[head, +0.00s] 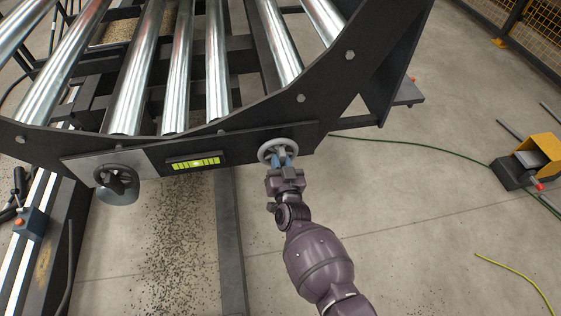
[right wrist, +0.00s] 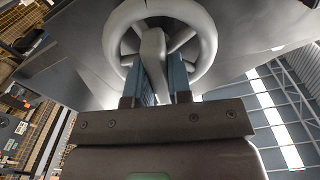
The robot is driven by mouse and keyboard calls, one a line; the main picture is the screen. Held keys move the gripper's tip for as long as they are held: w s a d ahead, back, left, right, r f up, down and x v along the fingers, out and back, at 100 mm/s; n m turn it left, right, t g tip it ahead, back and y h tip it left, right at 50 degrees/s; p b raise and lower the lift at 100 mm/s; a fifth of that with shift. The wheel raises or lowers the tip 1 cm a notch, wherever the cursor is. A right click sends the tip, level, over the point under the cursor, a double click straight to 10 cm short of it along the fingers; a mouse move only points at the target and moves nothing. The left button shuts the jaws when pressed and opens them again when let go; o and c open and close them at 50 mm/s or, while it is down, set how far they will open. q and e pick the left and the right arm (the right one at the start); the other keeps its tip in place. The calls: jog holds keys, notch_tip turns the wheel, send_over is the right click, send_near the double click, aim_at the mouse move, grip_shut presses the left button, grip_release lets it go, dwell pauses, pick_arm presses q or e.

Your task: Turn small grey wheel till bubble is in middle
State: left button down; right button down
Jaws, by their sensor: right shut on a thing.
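The small grey wheel (head: 262,152) sits on the right of the dark front plate. My right gripper (head: 283,161) is at the wheel, and its blue fingers are shut on the wheel's grey middle bar. In the right wrist view the wheel's rim (right wrist: 208,45) and spokes show, with the bar (right wrist: 153,60) between the two fingers (right wrist: 158,82). The level (head: 195,162) is a yellow-green vial with dark marks in a black frame, left of the wheel. A paler spot shows near its middle, but the bubble is too small to place exactly. My left gripper is out of view.
A larger dark handwheel (head: 117,183) is on the plate's left end. Steel rollers (head: 176,70) lie behind the plate. A green cable (head: 430,145) and a yellow-black device (head: 535,160) are on the floor at right. Open concrete floor lies right of my arm.

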jog(key=c, duration=1)
grip_release()
jog(key=shift+c, duration=0.2)
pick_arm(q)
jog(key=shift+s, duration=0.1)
pick_arm(e)
jog(key=shift+s, duration=0.15)
